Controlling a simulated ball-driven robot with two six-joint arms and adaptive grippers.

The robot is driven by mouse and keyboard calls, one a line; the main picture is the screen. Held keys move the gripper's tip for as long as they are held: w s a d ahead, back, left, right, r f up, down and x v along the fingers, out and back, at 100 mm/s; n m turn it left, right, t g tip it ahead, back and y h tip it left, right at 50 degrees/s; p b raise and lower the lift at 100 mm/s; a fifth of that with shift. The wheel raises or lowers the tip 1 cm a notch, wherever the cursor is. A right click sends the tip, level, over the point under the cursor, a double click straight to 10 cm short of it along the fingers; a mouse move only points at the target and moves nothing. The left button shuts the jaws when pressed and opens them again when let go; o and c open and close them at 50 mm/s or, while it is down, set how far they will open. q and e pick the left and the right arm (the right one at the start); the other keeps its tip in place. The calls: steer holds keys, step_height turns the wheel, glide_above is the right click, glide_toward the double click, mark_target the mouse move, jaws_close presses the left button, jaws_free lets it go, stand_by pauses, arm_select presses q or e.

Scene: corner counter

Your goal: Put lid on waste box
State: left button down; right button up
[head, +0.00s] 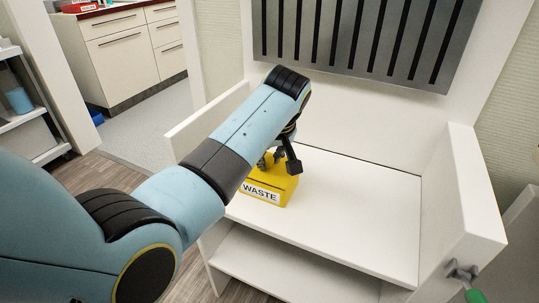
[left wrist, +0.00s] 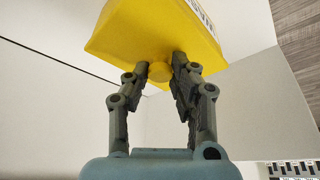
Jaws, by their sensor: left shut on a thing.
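The yellow waste box (head: 268,196), with a white WASTE label on its front, stands on the white counter shelf. In the left wrist view the yellow box (left wrist: 135,25) fills the top, with part of its label showing. My left gripper (head: 280,158) is over the box's top, partly hidden by my arm. The left wrist view shows its fingers (left wrist: 160,75) shut around the round yellow knob (left wrist: 159,72) of the lid. The lid is at the box's top, but I cannot tell whether it is fully seated. My right gripper is not in view.
The white shelf (head: 360,205) is clear to the right of the box. White side walls bound it, and a grey slatted panel (head: 365,40) hangs behind. A grey fitting (head: 463,272) and a green object (head: 475,296) are at the lower right.

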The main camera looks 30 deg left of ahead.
arm_select(q)
steer(key=shift+f+p, duration=0.1)
steer(key=shift+p, duration=0.25)
stand_by(0.6)
steer(key=c, duration=0.6)
jaws_free()
steer(key=shift+o, duration=0.2)
step_height(320, 180, up, 7)
steer(key=p, duration=0.7)
steer(key=shift+p, duration=0.35)
steer(key=shift+f, duration=0.1)
jaws_close()
